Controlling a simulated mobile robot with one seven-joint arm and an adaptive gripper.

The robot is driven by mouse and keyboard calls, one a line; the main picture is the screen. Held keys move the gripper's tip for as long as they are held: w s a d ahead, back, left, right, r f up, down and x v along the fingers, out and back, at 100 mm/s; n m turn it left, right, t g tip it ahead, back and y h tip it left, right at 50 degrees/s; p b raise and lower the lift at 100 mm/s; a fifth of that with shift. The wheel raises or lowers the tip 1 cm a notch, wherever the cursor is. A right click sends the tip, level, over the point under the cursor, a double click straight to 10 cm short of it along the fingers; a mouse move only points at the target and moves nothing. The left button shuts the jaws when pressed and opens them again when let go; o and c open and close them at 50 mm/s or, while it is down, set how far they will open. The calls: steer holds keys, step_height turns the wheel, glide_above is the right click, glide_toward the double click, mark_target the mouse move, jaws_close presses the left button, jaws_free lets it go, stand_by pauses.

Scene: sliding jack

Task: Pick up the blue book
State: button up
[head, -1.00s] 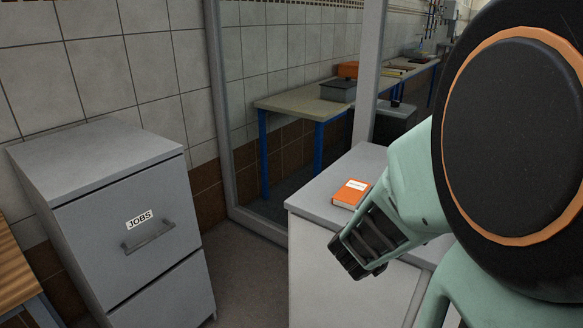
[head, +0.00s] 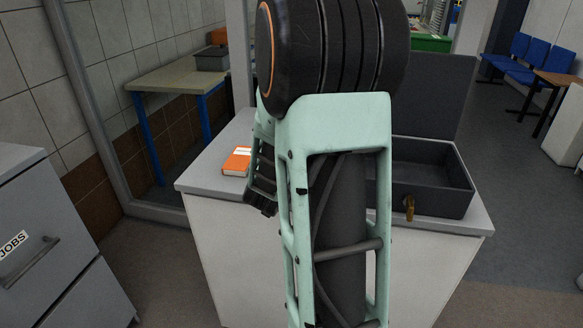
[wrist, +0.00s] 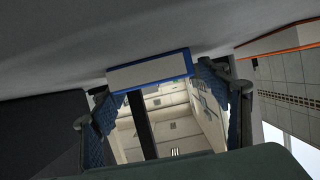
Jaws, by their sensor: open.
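The blue book (wrist: 150,73) shows in the wrist view as a pale, page-like face with a blue border, against a grey surface. My gripper (wrist: 160,85) is open, with one dark finger with a blue ribbed pad on each side of the picture. The book lies in line with the gap between the fingertips. I cannot tell how far it is beyond them, and it is not held. In the head view the blue book is not visible; my arm covers the middle of the counter.
In the head view an orange book (head: 237,160) lies on the white counter (head: 210,165), left of my arm. A dark open case (head: 432,205) stands to the right. A grey cabinet (head: 45,250) marked JOBS is at left. Floor is clear at lower right.

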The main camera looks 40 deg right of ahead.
steer(key=shift+w, duration=0.1)
steer(key=shift+c, duration=0.3)
steer(key=c, duration=1.2)
steer(key=shift+c, duration=0.4)
steer(key=shift+r, duration=0.1)
